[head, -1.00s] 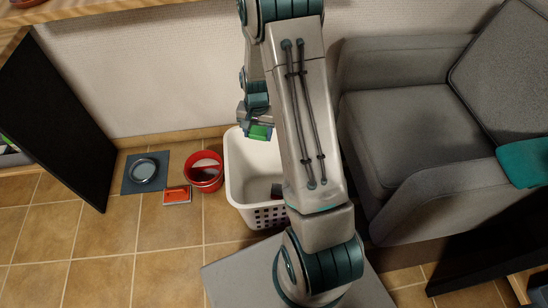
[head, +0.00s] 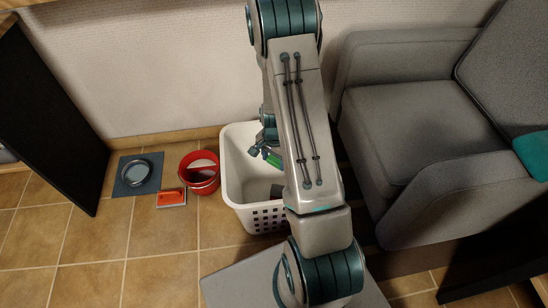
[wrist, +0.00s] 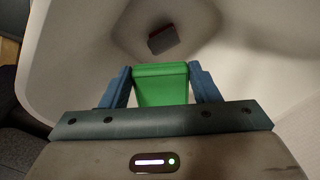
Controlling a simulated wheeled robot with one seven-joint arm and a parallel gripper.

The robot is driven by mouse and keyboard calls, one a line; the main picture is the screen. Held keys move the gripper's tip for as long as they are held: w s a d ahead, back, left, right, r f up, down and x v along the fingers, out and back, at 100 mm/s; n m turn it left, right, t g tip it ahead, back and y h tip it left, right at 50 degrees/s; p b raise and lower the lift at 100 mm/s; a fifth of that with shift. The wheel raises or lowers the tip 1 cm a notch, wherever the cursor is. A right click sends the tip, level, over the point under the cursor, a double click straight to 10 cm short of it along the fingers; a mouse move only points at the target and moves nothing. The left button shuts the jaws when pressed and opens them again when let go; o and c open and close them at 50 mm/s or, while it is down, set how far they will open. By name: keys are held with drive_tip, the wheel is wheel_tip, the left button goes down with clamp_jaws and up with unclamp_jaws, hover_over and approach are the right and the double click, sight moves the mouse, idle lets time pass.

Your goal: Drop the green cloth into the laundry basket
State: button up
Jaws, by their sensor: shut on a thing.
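The green cloth (wrist: 160,84) is between the two blue fingers of my gripper (wrist: 161,86) in the wrist view, and the gripper is shut on it. In the head view the green cloth (head: 273,159) shows small at my gripper (head: 268,156), over the opening of the white laundry basket (head: 236,185). In the wrist view the basket's pale inner walls (wrist: 80,50) surround the gripper. My arm hides the right part of the basket in the head view.
A dark item with a red edge (wrist: 162,39) lies at the basket's bottom. A red bucket (head: 200,175), an orange sponge-like block (head: 171,198) and a bowl on a blue mat (head: 138,173) are on the tiles left of the basket. A grey armchair (head: 420,120) stands right.

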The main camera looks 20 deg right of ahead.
drive_tip(key=shift+f, duration=0.25)
drive_tip(key=o, duration=1.1)
drive_tip(key=shift+c, duration=0.2)
wheel_tip(320, 180, up, 14)
drive_tip(key=p, duration=0.5)
drive_tip(key=shift+f, duration=0.1)
